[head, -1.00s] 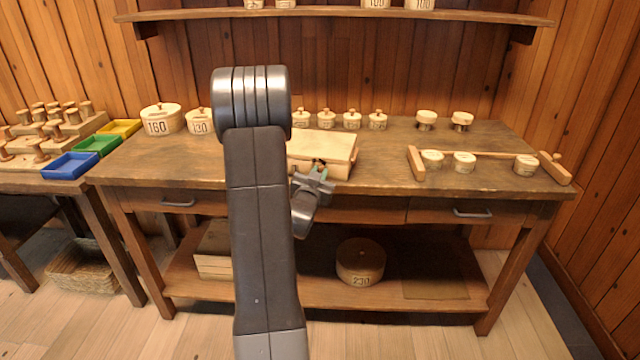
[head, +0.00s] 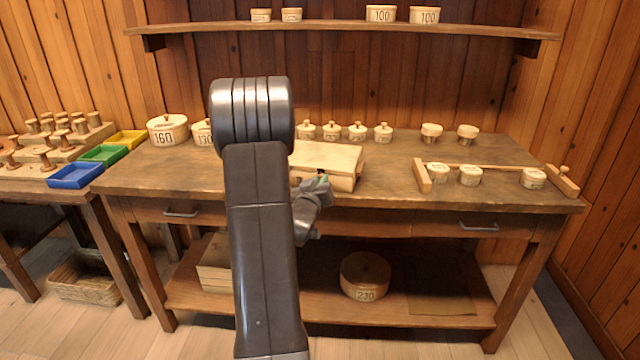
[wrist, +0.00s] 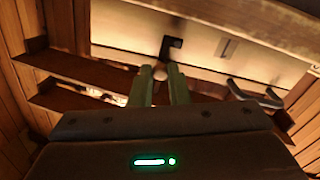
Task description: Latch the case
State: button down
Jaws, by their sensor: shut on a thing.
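The case (head: 327,157) is a pale wooden box near the front edge of the workbench, with its lid down. In the wrist view its pale front face (wrist: 203,48) fills the upper middle. A dark latch piece (wrist: 171,44) sits on that face, with a small round tan knob (wrist: 160,73) just below it. My gripper (wrist: 160,78) has its two green fingers on either side of the knob and is shut on it. In the head view my gripper (head: 320,183) is at the case's front; my arm hides the case's left end.
Several lidded round boxes (head: 357,132) stand behind the case. A wooden rail rack (head: 423,176) with small boxes lies to the right. Drawer handles (head: 478,227) stick out below the bench edge. Bench top between case and rack is clear.

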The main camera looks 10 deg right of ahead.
dwell(0.3)
jog(key=c, duration=1.4)
grip_release()
jog(key=b+v, duration=0.1)
jog(key=v, duration=1.3)
jog(key=shift+w, duration=0.1)
jog(key=shift+w, duration=0.1)
jog(key=p+x, duration=0.1)
jog(key=x, duration=1.2)
jog(key=shift+w+d, duration=0.2)
jog(key=shift+w, duration=0.05)
